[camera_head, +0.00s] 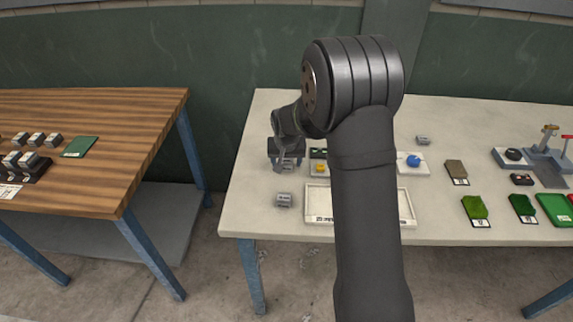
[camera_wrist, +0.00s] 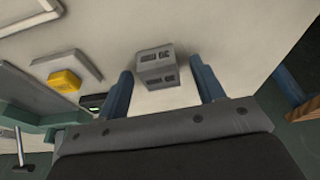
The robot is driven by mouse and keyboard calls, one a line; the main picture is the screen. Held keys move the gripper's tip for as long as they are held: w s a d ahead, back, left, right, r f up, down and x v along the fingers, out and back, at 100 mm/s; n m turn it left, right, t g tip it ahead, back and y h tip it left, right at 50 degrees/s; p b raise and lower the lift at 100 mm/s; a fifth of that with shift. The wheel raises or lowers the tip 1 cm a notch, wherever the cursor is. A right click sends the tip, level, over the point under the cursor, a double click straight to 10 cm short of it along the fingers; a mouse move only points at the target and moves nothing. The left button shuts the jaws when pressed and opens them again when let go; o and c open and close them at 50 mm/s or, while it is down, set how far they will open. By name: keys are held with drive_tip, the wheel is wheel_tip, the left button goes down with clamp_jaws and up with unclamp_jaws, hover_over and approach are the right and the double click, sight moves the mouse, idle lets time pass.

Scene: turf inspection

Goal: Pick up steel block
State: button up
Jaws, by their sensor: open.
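A small grey metal-looking block (camera_head: 284,200) with markings on its side sits on the pale bench near the front left corner. It also shows in the wrist view (camera_wrist: 157,68), in the gap between the two blue fingers. My gripper (camera_head: 288,162) is over the left part of the bench, farther back than the block in the head view. Its fingers (camera_wrist: 163,82) are apart, with nothing held. The block appears to rest on the bench, and I see no finger contact. A second, smaller grey block (camera_head: 423,140) lies farther back to the right.
A shallow white tray (camera_head: 312,205) lies just right of the block, partly hidden by my arm. A yellow item (camera_head: 320,168) is behind it. Turf samples (camera_head: 475,207) and fixtures are at the right. A wooden table (camera_head: 110,150) stands left across a gap.

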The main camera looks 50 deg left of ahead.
drive_tip(key=c, duration=1.3)
drive_tip(key=shift+c, duration=0.2)
